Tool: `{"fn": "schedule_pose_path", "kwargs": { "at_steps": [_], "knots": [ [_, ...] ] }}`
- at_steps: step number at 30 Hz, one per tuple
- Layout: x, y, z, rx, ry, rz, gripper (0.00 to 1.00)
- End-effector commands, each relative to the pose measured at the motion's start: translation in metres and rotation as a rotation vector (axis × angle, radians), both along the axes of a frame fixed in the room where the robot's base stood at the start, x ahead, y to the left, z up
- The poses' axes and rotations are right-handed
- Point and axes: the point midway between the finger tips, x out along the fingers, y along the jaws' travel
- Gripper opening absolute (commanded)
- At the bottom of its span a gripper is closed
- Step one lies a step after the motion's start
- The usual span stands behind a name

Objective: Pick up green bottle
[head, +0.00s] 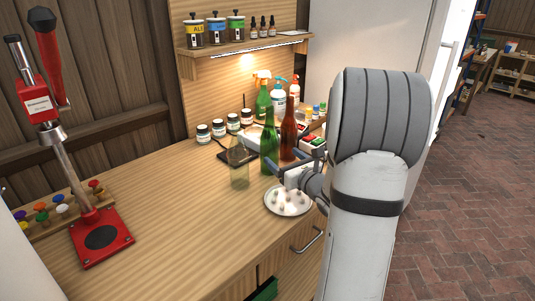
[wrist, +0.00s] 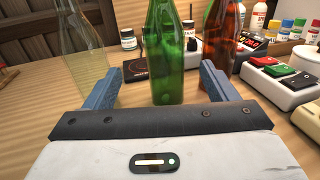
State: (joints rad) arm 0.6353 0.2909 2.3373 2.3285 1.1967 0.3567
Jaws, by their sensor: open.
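The green bottle (head: 269,145) stands upright on the wooden counter in the head view. In the wrist view the green bottle (wrist: 165,55) stands ahead, between the lines of my two open fingers. My gripper (wrist: 160,88) is open with nothing between its fingers, and the bottle looks to be just beyond or at the fingertips; the exact gap I cannot tell. In the head view my gripper (head: 286,172) is at the bottle's right front, partly hidden by my arm.
A clear bottle (wrist: 82,45) stands left of the green one, and a brown bottle (wrist: 222,35) stands close on its right. A white plate (head: 283,208) with small pieces lies below my gripper. Boxes with coloured switches (wrist: 280,75) stand at right.

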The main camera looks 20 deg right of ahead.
Motion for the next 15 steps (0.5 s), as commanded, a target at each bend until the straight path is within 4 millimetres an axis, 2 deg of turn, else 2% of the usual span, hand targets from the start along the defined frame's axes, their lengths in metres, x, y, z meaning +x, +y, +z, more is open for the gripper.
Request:
{"fn": "schedule_pose_path", "kwargs": {
  "at_steps": [8,15],
  "knots": [
    [0.028,-0.002,0.000,0.010,-0.004,-0.015,0.79],
    [0.063,0.000,0.000,0.009,-0.003,-0.015,0.79]
  ]
}}
